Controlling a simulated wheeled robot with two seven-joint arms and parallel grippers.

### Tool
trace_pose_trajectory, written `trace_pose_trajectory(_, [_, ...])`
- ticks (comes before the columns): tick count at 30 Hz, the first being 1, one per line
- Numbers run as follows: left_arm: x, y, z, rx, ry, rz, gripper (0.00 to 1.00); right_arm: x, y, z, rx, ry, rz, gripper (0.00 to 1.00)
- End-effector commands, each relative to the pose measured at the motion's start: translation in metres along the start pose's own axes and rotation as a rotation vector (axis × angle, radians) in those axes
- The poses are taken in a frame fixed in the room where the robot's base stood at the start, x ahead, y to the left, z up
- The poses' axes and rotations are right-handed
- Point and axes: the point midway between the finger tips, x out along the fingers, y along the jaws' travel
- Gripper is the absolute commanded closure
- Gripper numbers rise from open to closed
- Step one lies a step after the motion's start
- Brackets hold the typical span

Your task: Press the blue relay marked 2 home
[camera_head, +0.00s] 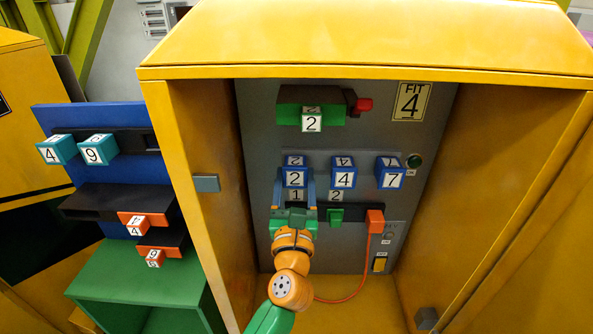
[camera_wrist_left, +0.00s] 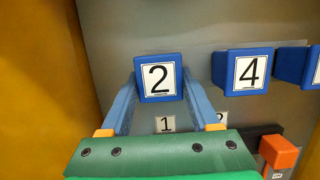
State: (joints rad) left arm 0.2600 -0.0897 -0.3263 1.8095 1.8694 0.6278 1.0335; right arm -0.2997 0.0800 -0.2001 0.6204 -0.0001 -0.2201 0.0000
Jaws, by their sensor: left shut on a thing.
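The blue relay marked 2 (camera_head: 294,179) is in the upper left of the row on the grey panel inside the yellow cabinet. It also shows in the left wrist view (camera_wrist_left: 158,78). My left gripper (camera_head: 293,186) reaches up from below, with one blue finger on each side of the relay, shut on it. The relay faces out squarely, roughly level with its neighbours; its back is hidden, so I cannot tell how deep it sits. The blue relays marked 4 (camera_head: 343,179) and 7 (camera_head: 390,179) stand to its right. My right gripper is not in view.
A green block marked 2 (camera_head: 311,123) and a "FIT 4" sign (camera_head: 411,101) are above. Labels 1 and 2, a green block (camera_head: 335,215) and an orange plug (camera_head: 375,222) with a cable are below. The cabinet's side walls flank the arm. A blue rack (camera_head: 100,172) stands left outside.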

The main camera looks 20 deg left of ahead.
Motion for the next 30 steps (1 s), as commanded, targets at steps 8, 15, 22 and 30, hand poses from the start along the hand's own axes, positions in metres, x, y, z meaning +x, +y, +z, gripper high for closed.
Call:
trace_pose_trajectory(8, [0.003,0.000,0.000,0.000,0.000,0.000,0.96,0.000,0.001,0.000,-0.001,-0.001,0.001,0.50])
trace_pose_trajectory(15, [0.003,0.000,0.000,0.000,0.000,0.000,0.03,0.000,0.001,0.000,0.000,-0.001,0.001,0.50])
trace_pose_trajectory(22, [0.002,0.000,-0.001,0.000,0.000,0.000,0.03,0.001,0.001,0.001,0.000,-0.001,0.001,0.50])
trace_pose_trajectory(30, [-0.049,0.000,-0.005,-0.004,0.002,0.000,0.03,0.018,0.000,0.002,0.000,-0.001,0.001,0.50])
